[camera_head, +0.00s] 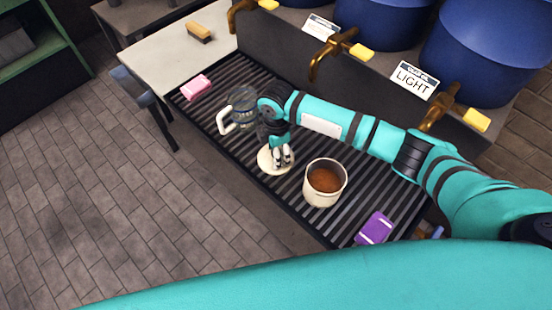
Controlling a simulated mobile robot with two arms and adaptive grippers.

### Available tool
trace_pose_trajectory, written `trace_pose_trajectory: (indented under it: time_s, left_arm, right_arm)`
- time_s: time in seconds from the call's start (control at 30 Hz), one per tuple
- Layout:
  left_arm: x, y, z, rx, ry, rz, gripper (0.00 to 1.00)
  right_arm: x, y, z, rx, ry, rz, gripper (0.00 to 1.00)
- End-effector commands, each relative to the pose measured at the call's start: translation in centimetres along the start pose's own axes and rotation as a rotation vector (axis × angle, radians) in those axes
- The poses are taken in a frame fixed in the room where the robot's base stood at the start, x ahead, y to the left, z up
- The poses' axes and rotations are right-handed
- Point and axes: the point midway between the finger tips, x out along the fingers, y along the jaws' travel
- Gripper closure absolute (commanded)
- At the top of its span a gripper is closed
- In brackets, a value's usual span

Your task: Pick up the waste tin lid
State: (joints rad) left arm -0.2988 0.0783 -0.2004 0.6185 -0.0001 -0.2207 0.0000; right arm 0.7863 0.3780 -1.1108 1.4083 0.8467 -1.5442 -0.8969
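A cream round lid (264,160) lies on the slatted drip tray, left of a cream tin (322,197) with brown contents. My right gripper (282,158) points down over the lid, its light fingertips at or just above the lid's right part. The gripper covers part of the lid. I cannot tell whether the fingers touch or grip it. My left gripper is not in view.
A glass mug (240,112) stands just behind and left of my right gripper. A pink block (195,87) and a purple packet (375,229) lie on the slatted tray (232,150). Brass taps (328,58) and blue vats (485,50) line the back. A brush (199,32) lies on the pale counter (170,60).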

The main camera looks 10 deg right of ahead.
Motion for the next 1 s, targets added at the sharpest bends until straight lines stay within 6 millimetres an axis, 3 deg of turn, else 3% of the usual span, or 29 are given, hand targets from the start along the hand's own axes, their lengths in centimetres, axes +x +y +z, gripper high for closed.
trace_pose_trajectory:
  time_s: [0.07, 0.5, 0.83, 1.0]
  left_arm:
    - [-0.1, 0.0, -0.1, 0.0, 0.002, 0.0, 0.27]
    - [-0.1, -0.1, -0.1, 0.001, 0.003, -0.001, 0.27]
    - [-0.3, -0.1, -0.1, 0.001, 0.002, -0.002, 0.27]
    - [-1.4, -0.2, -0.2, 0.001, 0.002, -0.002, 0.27]
  right_arm:
    - [-0.1, 0.0, 0.0, 0.0, 0.0, 0.0, 0.45]
    - [0.0, 0.0, 0.0, 0.0, 0.001, -0.001, 1.0]
    - [-0.2, 0.0, 0.0, 0.0, 0.001, 0.0, 1.0]
    - [-1.3, 0.0, 0.0, 0.0, 0.001, 0.0, 1.0]
